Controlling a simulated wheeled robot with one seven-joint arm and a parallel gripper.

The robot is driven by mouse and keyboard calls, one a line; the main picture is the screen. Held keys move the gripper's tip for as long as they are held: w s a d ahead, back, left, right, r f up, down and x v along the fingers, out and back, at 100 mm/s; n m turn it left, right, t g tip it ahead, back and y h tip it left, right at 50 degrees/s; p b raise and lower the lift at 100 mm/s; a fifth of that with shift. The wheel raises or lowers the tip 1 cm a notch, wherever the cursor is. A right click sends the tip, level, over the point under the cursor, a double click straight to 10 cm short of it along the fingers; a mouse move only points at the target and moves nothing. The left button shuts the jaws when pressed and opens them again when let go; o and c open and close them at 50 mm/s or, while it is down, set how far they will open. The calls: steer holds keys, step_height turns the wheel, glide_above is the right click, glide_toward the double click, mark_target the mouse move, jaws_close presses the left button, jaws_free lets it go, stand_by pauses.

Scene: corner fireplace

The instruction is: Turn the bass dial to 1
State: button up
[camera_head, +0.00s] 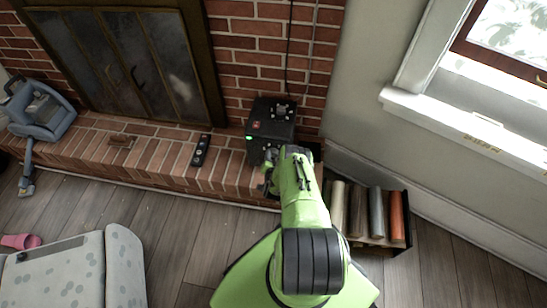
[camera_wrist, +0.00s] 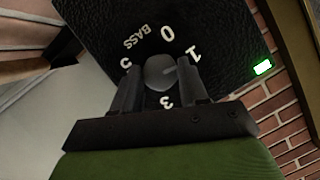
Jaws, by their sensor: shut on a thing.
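The bass dial (camera_wrist: 159,73) is a small grey round knob on the black textured face of a box (camera_wrist: 95,25). The word BASS and white numbers, with 0, 1 and 3 readable, surround it. A faint line on the knob seems to point toward the 1, but it is partly hard to read. My gripper (camera_wrist: 160,79) is shut on the dial, one dark finger on each side. In the head view, the black box (camera_head: 281,124) stands on the brick hearth, and my gripper (camera_head: 270,168) is at its front. My arm hides the dial there.
A green light glows on the box's face. A black remote-like object (camera_head: 200,151) lies on the hearth (camera_head: 150,157) to the left. A rack of rolled items (camera_head: 372,212) stands right of my arm. A blue-grey vacuum (camera_head: 40,108) is far left.

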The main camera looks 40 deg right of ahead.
stand_by(0.3)
steer(key=o, duration=1.1)
steer(key=shift+c, duration=0.2)
